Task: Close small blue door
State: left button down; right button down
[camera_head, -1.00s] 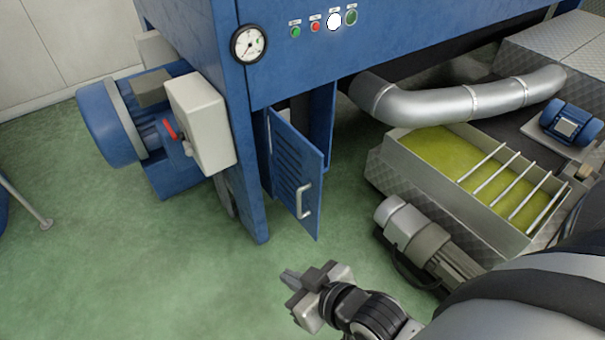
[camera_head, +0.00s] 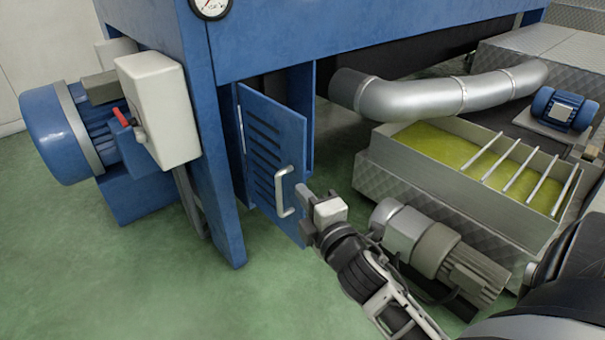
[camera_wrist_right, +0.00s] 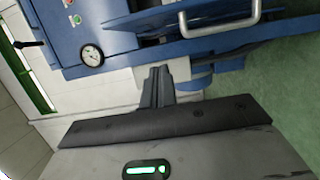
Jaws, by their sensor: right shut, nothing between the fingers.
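The small blue door (camera_head: 268,150) has louvre slots and a pale bar handle (camera_head: 284,190). It hangs from a hinge on its left edge and stands ajar from the blue machine. My right gripper (camera_head: 303,192) is shut and empty, close to the door's free edge, right of the handle; whether it touches cannot be told. In the right wrist view the shut fingers (camera_wrist_right: 157,82) point toward the machine, and the door (camera_wrist_right: 215,17) with its handle (camera_wrist_right: 222,22) crosses the top. My left gripper is not in view.
A blue motor (camera_head: 62,130) and a grey-white box (camera_head: 158,105) with a red lever are at left. A grey motor (camera_head: 440,250) sits right of my gripper, below a metal trough (camera_head: 450,195) of green-yellow liquid. Green floor in front is clear.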

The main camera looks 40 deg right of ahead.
aim_at(303, 166)
jog(key=w+d, duration=0.1)
jog(key=w, duration=0.1)
jog(key=w+d+b, duration=0.1)
jog(key=w+d, duration=0.1)
jog(key=w, duration=0.1)
jog(key=w+d+b, duration=0.1)
jog(key=w, duration=0.2)
jog(key=shift+w+d+f, duration=0.1)
jog(key=shift+w+d, duration=0.05)
jog(key=shift+d, duration=0.6)
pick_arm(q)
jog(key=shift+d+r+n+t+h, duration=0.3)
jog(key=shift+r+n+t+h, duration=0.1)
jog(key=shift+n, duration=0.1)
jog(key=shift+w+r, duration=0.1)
